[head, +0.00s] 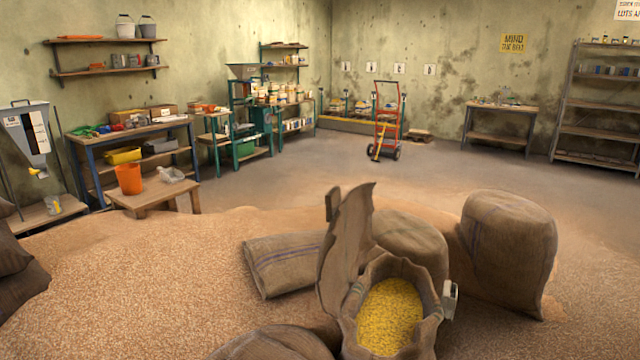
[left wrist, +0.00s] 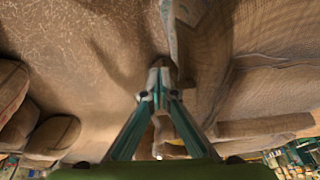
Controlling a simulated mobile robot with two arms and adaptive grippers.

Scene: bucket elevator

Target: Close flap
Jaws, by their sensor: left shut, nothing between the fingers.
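An open burlap sack (head: 428,340) full of yellow grain (head: 390,315) stands at the bottom centre of the head view. Its flap (head: 345,250) stands up on the left side of the mouth, tilted open, so the grain is uncovered. A small pale fitting (head: 449,299) sits at the sack's right rim. My left gripper (left wrist: 160,75) shows in the left wrist view, its green fingers shut and empty. Its tips are close to a thin grey edge (left wrist: 170,35) beside brown woven cloth; I cannot tell whether they touch it. Neither gripper is identifiable in the head view.
Closed sacks stand behind (head: 412,240) and to the right (head: 508,250) of the open sack. Another sack (head: 300,262) lies to its left on a broad heap of loose grain (head: 150,280). A low wooden table (head: 150,192), shelves and a red hand truck (head: 387,120) stand farther back.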

